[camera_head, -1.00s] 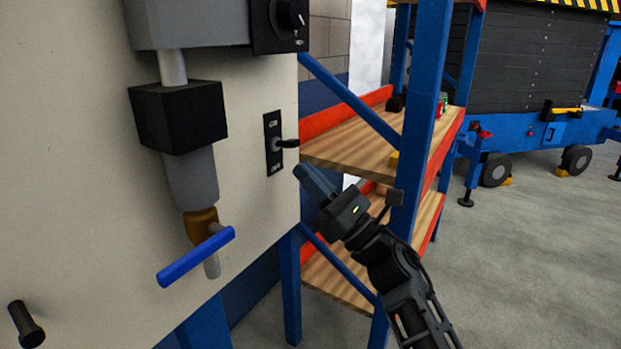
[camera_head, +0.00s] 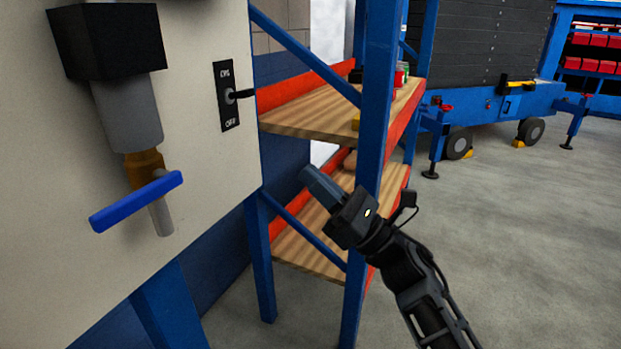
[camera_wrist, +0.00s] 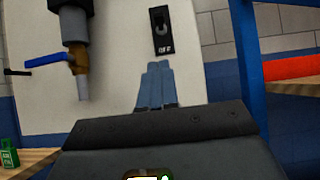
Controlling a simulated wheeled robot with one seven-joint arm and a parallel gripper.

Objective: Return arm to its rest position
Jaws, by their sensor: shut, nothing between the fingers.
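My gripper (camera_head: 312,180) is in the head view, in front of the blue and orange shelf rack and to the right of the white panel (camera_head: 215,180). Its blue-grey fingers are together and hold nothing. In the wrist view the shut fingers (camera_wrist: 156,85) point toward the panel, below a black switch plate (camera_wrist: 161,30). The gripper appears apart from the panel and the rack.
The panel carries a valve with a blue handle (camera_head: 137,202) and a black lever switch (camera_head: 228,95). A rack with wooden shelves (camera_head: 320,110) and a blue post (camera_head: 375,120) stands close behind my gripper. Open grey floor (camera_head: 520,240) lies to the right.

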